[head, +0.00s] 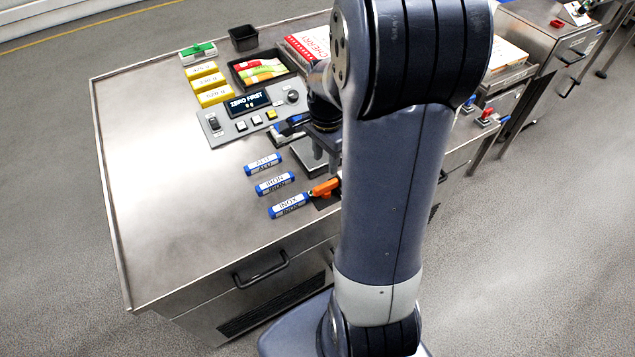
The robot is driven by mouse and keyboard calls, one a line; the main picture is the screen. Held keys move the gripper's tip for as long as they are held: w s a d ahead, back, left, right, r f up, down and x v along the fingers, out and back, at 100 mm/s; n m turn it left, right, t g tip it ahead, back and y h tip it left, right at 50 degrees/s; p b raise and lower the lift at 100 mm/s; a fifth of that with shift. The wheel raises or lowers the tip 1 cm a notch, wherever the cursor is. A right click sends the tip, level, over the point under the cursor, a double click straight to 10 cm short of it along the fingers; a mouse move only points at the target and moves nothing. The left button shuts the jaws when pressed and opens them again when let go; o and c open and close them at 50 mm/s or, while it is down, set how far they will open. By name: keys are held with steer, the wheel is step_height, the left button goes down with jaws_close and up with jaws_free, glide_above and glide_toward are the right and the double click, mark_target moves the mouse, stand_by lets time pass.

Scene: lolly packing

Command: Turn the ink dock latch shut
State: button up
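An orange latch-like handle (325,188) shows at the table's right side, at the right end of the nearest blue-and-white cylinder (289,206). My arm hides what lies to its right, so I cannot tell whether the latch is open or shut. My gripper (318,148) is dark and partly hidden behind my arm, above a grey plate (303,155) and farther back than the orange handle. It looks apart from the handle. Its fingertips are not clear, so I cannot tell if it is open.
Two more labelled cylinders (275,184) (263,164) lie on the steel table (160,200). A control panel (240,116) with a display, yellow boxes (208,84), a tray of coloured packets (264,72) and a black bin (243,38) stand behind. The table's left side is clear.

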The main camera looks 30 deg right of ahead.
mark_target(325, 185)
step_height(325, 185, down, 10)
steer(key=shift+f, duration=0.15)
stand_by(0.3)
steer(key=shift+c, duration=0.4)
